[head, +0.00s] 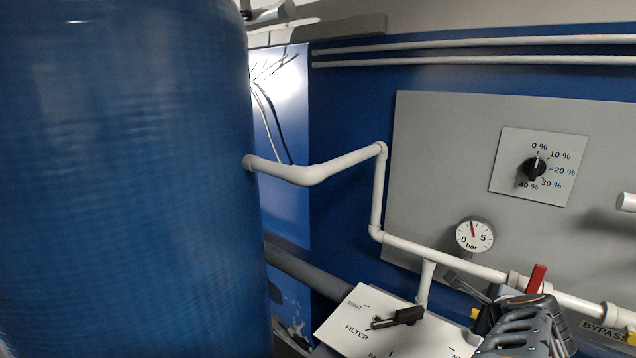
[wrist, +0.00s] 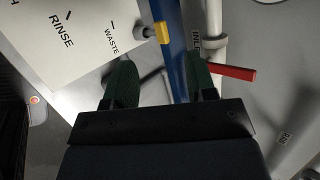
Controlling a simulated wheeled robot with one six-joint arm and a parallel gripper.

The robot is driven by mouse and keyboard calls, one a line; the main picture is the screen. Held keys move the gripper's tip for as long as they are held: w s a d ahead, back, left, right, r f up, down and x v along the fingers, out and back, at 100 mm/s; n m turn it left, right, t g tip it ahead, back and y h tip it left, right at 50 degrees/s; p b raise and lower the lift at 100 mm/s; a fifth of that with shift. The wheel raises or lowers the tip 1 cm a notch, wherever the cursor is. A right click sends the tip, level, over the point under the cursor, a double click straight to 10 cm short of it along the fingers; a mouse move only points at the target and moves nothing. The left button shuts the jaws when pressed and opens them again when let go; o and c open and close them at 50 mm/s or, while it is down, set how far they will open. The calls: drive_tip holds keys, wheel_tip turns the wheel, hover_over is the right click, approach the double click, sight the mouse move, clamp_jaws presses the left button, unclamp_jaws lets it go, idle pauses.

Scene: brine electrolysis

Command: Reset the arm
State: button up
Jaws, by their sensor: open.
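My gripper (head: 485,290) is at the lower right of the head view, in front of the white pipework. In the wrist view my gripper (wrist: 162,75) has its two dark green fingers spread apart, with nothing held between them. A red valve handle (head: 536,279) stands just behind the gripper in the head view. In the wrist view the red handle (wrist: 232,72) lies beside the right finger; I cannot tell whether they touch. A yellow handle (wrist: 159,33) shows beyond the fingers.
A white selector plate (head: 350,330) with a black lever (head: 399,318) lies left of my gripper. A large blue tank (head: 125,180) fills the left side. A pressure gauge (head: 474,236), a percent dial (head: 534,168) and white pipe (head: 378,190) are on or before the grey panel (head: 440,150).

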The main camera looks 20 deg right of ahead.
drive_tip(key=w+a+f+n+g+y, duration=0.1)
drive_tip(key=a+n+y, duration=0.1)
drive_tip(key=a+n, duration=0.7)
drive_tip(key=w+a+f+n+g+y, duration=0.1)
drive_tip(key=w+a+f+n+y, duration=0.1)
drive_tip(key=a+n, duration=0.8)
drive_tip(key=w+a+f+n+g+y, duration=0.1)
drive_tip(key=w+a+f+n+g, duration=0.1)
drive_tip(key=a+n, duration=0.8)
drive_tip(key=shift+a+f+y, duration=0.25)
drive_tip(key=shift+a+y, duration=0.15)
drive_tip(key=shift+a, duration=0.4)
drive_tip(key=shift+c, duration=0.5)
drive_tip(key=shift+c, duration=0.3)
